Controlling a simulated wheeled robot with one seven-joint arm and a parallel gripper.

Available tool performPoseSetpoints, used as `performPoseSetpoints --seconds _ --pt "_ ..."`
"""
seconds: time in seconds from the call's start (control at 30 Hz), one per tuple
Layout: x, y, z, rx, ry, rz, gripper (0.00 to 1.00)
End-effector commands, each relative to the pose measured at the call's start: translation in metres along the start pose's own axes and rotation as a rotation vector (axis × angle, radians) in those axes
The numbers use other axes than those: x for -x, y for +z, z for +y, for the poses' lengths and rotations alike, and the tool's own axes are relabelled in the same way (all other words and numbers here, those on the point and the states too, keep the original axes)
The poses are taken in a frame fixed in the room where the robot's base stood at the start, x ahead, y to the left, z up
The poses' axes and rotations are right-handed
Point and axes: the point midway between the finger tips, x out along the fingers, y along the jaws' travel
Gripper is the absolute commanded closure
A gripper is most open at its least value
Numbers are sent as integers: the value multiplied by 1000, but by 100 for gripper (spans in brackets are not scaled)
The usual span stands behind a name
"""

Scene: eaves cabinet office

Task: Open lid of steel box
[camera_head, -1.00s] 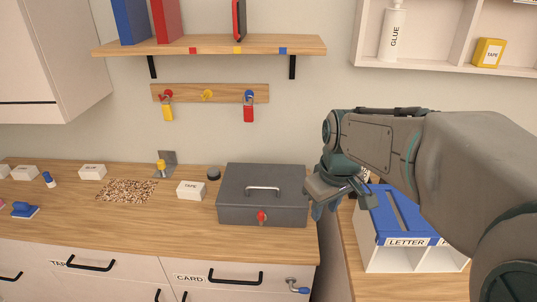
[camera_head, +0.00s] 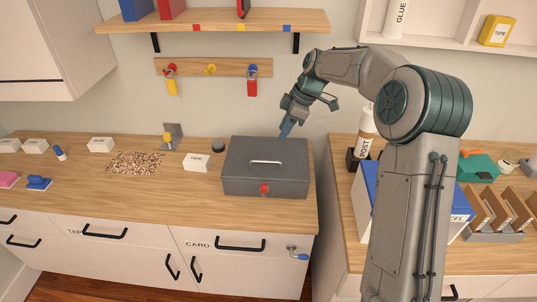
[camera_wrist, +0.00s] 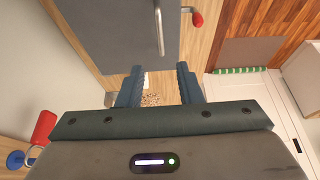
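The steel box (camera_head: 240,180) is dark grey and sits on the wooden counter. Its lid (camera_head: 285,152) is shut, with a silver bar handle (camera_head: 266,162) on top. A red key or knob (camera_head: 264,188) is on its front face. My gripper (camera_head: 285,130) is above the box's back right part, pointing down. In the wrist view my gripper (camera_wrist: 160,82) shows two blue-grey fingers apart with nothing between them. The lid (camera_wrist: 115,35) and the handle (camera_wrist: 159,28) are beyond the fingertips, and the red knob (camera_wrist: 197,18) is at the upper right.
A hook rail (camera_head: 213,67) with hanging padlocks and a shelf (camera_head: 213,21) are on the wall above. A gap separates the right counter, which holds organizers.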

Motion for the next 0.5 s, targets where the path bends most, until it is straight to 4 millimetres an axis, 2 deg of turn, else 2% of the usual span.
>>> performPoseSetpoints --seconds 0.3,0.5 --pt "-66 -1 -2 -2 -5 -1 68" --pt "-102 0 -2 -3 -4 -2 68"
